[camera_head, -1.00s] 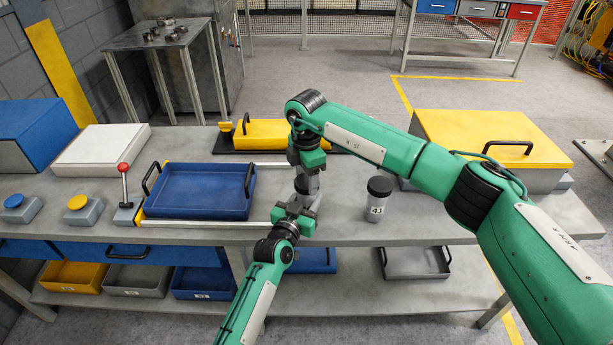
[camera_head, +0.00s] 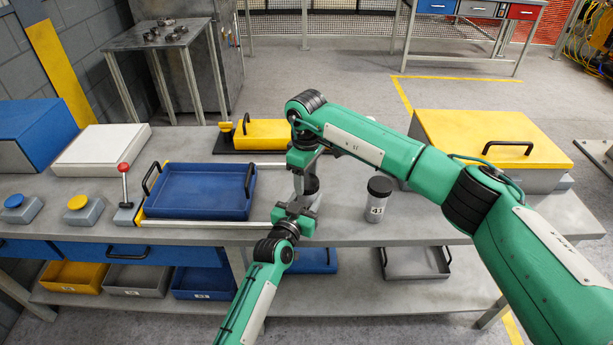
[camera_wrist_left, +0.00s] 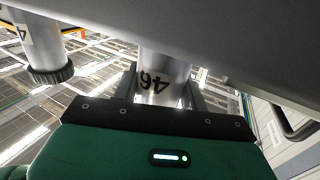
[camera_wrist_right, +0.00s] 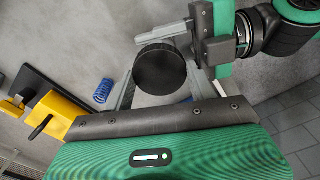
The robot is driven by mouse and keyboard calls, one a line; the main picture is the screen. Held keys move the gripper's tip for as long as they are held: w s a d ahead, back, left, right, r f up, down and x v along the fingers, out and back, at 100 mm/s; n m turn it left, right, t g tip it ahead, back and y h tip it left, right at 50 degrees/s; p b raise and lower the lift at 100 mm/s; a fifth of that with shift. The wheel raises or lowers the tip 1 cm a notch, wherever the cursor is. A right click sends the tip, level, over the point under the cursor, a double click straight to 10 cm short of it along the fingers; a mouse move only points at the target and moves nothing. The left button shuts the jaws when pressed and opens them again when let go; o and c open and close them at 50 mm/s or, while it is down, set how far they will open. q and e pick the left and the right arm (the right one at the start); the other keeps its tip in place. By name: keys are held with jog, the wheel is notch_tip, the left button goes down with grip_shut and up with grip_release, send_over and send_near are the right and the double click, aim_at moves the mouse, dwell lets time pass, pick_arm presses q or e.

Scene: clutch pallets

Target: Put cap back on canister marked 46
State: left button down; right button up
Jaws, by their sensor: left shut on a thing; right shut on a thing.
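The metal canister marked 46 (camera_wrist_left: 162,78) stands between the fingers of my left gripper (camera_head: 297,210), which is shut on it at the bench's front edge. In the right wrist view, a round black cap (camera_wrist_right: 160,68) sits between the fingers of my right gripper (camera_head: 304,172). That gripper is shut on the cap, directly above the canister. The canister (camera_head: 311,185) is mostly hidden by my grippers in the head view. I cannot tell whether the cap is seated on its rim.
A second canister with a black cap (camera_head: 377,198), apparently marked 41, stands on the bench to the right, close to my right arm. A blue tray (camera_head: 202,211) lies to the left. A yellow-lidded box (camera_head: 490,138) stands at the right.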

jog(key=o, duration=1)
jog(key=shift+c, duration=0.2)
jog(key=shift+r, duration=0.1)
jog(key=shift+r, duration=2.2)
jog(key=shift+c, duration=0.4)
